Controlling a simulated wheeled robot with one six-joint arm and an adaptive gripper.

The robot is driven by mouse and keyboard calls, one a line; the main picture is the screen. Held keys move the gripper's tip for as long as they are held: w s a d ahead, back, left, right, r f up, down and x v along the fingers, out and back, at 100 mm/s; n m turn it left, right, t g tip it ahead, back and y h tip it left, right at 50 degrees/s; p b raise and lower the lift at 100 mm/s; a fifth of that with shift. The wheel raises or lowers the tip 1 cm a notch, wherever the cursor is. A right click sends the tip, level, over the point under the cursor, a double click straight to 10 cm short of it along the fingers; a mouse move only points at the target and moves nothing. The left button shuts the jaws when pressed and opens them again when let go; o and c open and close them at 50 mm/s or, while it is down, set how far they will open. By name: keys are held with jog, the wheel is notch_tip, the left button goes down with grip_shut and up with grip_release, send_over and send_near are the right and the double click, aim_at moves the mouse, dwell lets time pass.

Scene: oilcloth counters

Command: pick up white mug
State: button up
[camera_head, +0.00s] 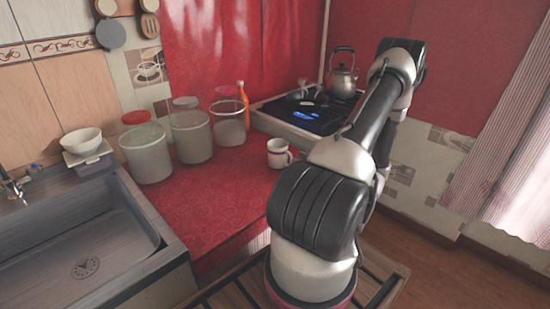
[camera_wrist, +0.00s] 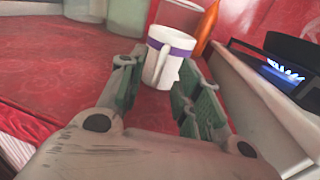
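The white mug (camera_head: 278,153) stands upright on the red oilcloth counter (camera_head: 215,190), near its right side in the head view. My gripper (camera_wrist: 158,92) is open, with green-grey finger pads on either side of the mug's near part. I cannot tell whether the pads touch the mug. In the head view my gripper is hidden behind my arm.
Several clear canisters (camera_head: 191,137) and an orange bottle (camera_head: 243,105) stand behind the mug. A stove (camera_head: 300,115) with a kettle (camera_head: 342,75) lies beyond it. A sink (camera_head: 85,245) is at left. The counter left of the mug is clear.

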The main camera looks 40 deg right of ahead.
aim_at(281, 156)
jog(key=x, duration=0.4)
jog(key=shift+w+a+r, duration=0.1)
jog(key=shift+w, duration=0.05)
grip_shut()
